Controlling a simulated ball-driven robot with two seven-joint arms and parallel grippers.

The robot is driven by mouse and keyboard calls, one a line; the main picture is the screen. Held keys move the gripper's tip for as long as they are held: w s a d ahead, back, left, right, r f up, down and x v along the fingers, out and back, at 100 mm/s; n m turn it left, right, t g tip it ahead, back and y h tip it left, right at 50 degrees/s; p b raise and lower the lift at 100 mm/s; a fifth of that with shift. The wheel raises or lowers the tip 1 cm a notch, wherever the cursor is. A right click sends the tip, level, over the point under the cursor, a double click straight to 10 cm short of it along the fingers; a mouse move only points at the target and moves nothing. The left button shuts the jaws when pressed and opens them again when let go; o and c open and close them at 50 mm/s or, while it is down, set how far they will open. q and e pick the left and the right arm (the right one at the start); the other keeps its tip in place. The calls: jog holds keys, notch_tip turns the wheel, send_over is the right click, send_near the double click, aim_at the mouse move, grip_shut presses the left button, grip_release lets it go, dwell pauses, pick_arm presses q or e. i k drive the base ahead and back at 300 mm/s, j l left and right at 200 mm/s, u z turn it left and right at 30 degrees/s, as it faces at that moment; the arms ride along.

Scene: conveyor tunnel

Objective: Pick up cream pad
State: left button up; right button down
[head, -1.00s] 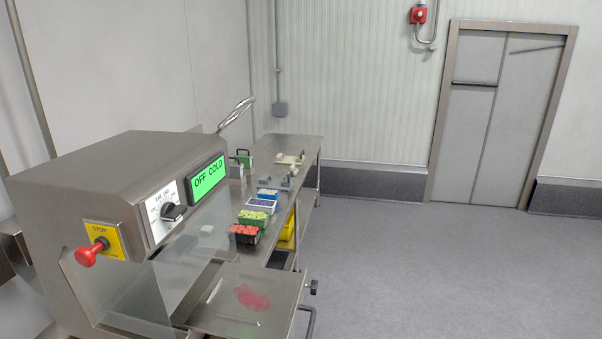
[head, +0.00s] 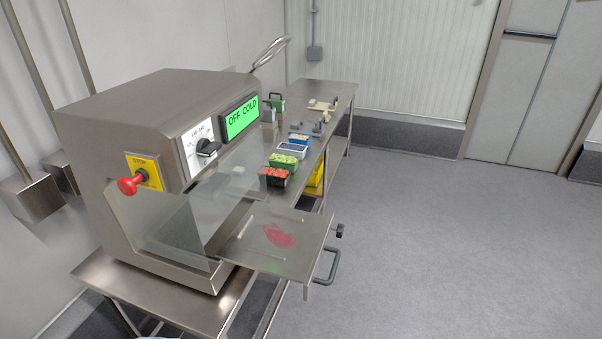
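A flat cream item (head: 320,105), possibly the cream pad, lies near the far end of the steel table (head: 345,90), with a small dark part at its right. It is small in the picture, so I cannot tell its exact shape. A small pale piece (head: 238,170) shows dimly through the clear guard of the machine; I cannot tell what it is. Neither of my grippers shows in the head view.
A steel machine (head: 150,90) with a green "OFF COLD" display (head: 240,117) and red stop knob (head: 130,185) stands in front. Its red-stained plate (head: 240,245) juts right. Food tubs (head: 276,178) line the table. Floor at right is clear.

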aim_at(325, 114)
jog(key=k, duration=0.2)
jog(key=k+z, duration=0.15)
jog(key=z, duration=0.2)
jog(key=k+l+z, duration=0.1)
jog(key=z, duration=0.25)
jog(key=k+l+z, duration=0.1)
jog(key=z, duration=0.2)
jog(key=i+l, duration=0.15)
jog(key=i, duration=0.3)
jog(key=i+l, duration=0.15)
jog(key=i, duration=0.3)
jog(key=i+l, duration=0.1)
jog(key=i, duration=0.4)
jog(key=i+l, duration=0.15)
jog(key=i, duration=0.3)
jog(key=i+j+u, duration=0.15)
jog(key=i+u, duration=0.2)
jog(key=i, duration=0.2)
jog(key=i+u, duration=0.3)
jog(key=i, duration=0.25)
jog(key=i+l+u, duration=0.1)
jog(key=i+u, duration=0.25)
jog(key=i, duration=0.2)
jog(key=i+l+u, duration=0.3)
jog(key=i, duration=0.25)
